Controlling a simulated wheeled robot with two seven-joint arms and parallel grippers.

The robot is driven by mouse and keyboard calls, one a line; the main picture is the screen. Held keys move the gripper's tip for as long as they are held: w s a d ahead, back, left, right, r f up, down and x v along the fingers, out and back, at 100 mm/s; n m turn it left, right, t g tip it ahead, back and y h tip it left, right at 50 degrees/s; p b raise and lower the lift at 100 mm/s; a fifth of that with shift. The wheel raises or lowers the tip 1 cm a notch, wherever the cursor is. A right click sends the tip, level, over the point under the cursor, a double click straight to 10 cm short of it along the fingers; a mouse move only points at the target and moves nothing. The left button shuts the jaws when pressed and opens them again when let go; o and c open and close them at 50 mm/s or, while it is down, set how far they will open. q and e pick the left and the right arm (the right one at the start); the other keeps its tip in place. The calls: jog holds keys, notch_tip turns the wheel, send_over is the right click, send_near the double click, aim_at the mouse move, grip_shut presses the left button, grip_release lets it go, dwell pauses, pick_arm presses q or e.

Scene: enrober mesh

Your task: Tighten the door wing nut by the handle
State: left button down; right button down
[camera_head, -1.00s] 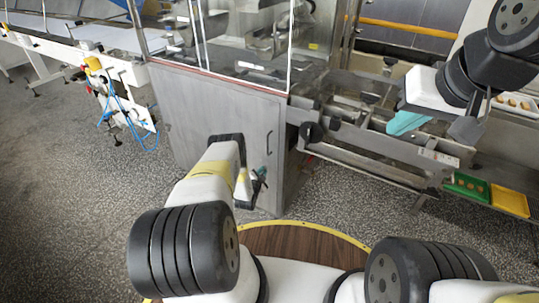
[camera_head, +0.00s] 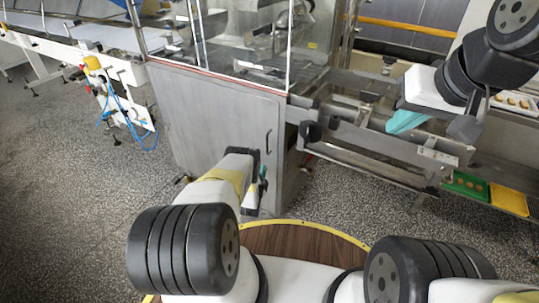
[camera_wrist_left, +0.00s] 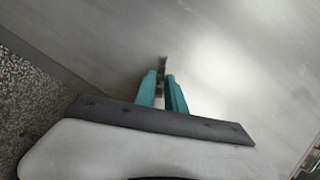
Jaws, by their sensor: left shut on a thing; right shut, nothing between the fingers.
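The grey metal door (camera_head: 215,115) of the cabinet fills the middle of the head view, with a thin dark handle (camera_head: 268,143) near its right edge. My left gripper (camera_head: 263,174) is low at the door, just below the handle, partly covered by my own wrist. In the left wrist view its teal fingers (camera_wrist_left: 164,84) are shut on a small dark part, the wing nut (camera_wrist_left: 162,64), against the door face. The nut is hidden in the head view. My right gripper (camera_head: 403,122) is shut and empty over the conveyor rails at the right.
A clear guarded machine housing (camera_head: 245,45) stands above the door. A conveyor frame (camera_head: 375,160) runs to the right, with a green tray (camera_head: 455,187) and a yellow tray (camera_head: 508,200). A white conveyor with blue hoses (camera_head: 118,100) stands left. Speckled floor is free before the door.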

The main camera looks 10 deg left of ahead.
pick_arm(q)
jog(key=shift+f+m+t+y, duration=0.2)
jog(key=shift+m+t, duration=0.2)
jog(key=shift+m, duration=0.55)
jog(key=shift+f+m+t+y, duration=0.15)
jog(key=shift+m+t, duration=0.25)
jog(key=shift+m, duration=0.55)
dwell(1.1)
jog(key=c, duration=1.5)
grip_release()
jog(key=shift+r, duration=0.1)
jog(key=shift+s, duration=0.1)
jog(key=s, duration=0.7)
jog(key=shift+s+d, duration=0.15)
jog(key=shift+s, duration=0.15)
